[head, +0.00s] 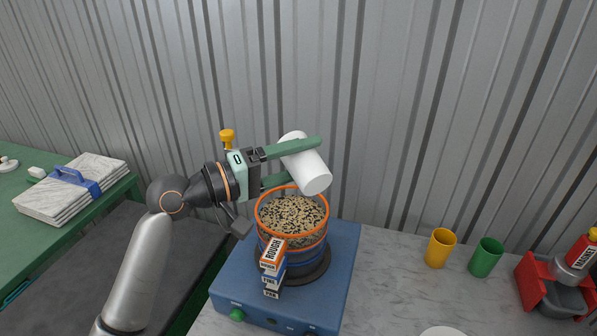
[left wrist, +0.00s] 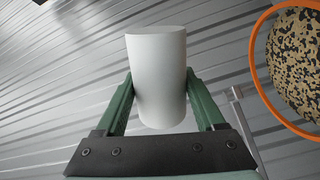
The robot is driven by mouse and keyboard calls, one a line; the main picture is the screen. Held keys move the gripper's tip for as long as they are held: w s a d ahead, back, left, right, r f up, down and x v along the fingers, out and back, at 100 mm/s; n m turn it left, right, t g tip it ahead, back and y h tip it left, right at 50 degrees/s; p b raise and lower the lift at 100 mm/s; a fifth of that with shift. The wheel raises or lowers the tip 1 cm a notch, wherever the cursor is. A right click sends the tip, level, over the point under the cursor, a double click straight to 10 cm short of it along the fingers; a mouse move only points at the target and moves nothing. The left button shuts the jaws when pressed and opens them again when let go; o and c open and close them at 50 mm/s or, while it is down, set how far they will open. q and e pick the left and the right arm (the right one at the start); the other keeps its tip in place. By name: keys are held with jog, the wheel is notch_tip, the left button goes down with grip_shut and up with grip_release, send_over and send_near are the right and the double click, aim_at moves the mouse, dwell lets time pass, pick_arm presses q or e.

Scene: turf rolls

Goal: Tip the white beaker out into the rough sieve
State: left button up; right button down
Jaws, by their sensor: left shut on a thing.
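The white beaker (head: 307,165) is held between the green fingers of my left gripper (head: 292,164), above the rough sieve. It is tilted well over, its lower end toward the lower right. In the left wrist view the beaker (left wrist: 158,78) sits between both fingers (left wrist: 160,95). The rough sieve (head: 293,216) has an orange rim and a label reading ROUGH. It tops a stack of sieves and holds a speckled mix of tan and black grains. Its orange rim also shows at the right of the left wrist view (left wrist: 254,75). The beaker's inside is hidden. My right gripper is not in view.
The stack stands on a blue shaker base (head: 338,262) on a marble-like table. A yellow cup (head: 440,248), a green cup (head: 485,257) and a red-and-grey holder (head: 552,290) stand at the right. A corrugated wall is close behind. Stacked slabs (head: 70,190) lie on a green table at left.

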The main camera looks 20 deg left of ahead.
aim_at(318, 171)
pick_arm(q)
jog(key=m, duration=0.1)
jog(key=s+r+m, duration=0.1)
jog(key=shift+d+r+m, duration=0.1)
jog(key=shift+d+m, duration=0.25)
jog(key=shift+m, duration=0.05)
jog(key=shift+s+d+m+b, duration=0.2)
jog(key=shift+d+m+b, duration=0.05)
jog(key=shift+m+b, duration=0.5)
jog(key=m+b, duration=0.2)
jog(key=s+d+r+m+b, duration=0.1)
jog(key=m, duration=0.1)
jog(key=s+d+m+b, duration=0.1)
jog(key=m+b, duration=0.1)
jog(key=m, duration=0.1)
jog(key=shift+r+b, duration=0.3)
jog(key=shift+b, duration=0.05)
jog(key=shift+s+d+r+m+b, duration=0.2)
jog(key=shift+m+b, duration=0.1)
jog(key=shift+m, duration=0.25)
jog(key=shift+s+d+r+m+b, duration=0.1)
jog(key=shift+s+r+m+b, duration=0.15)
jog(key=shift+m, duration=0.25)
jog(key=shift+s+d+r+m+b, duration=0.2)
jog(key=shift+m+b, duration=0.1)
jog(key=shift+m, duration=0.4)
jog(key=shift+a, duration=0.1)
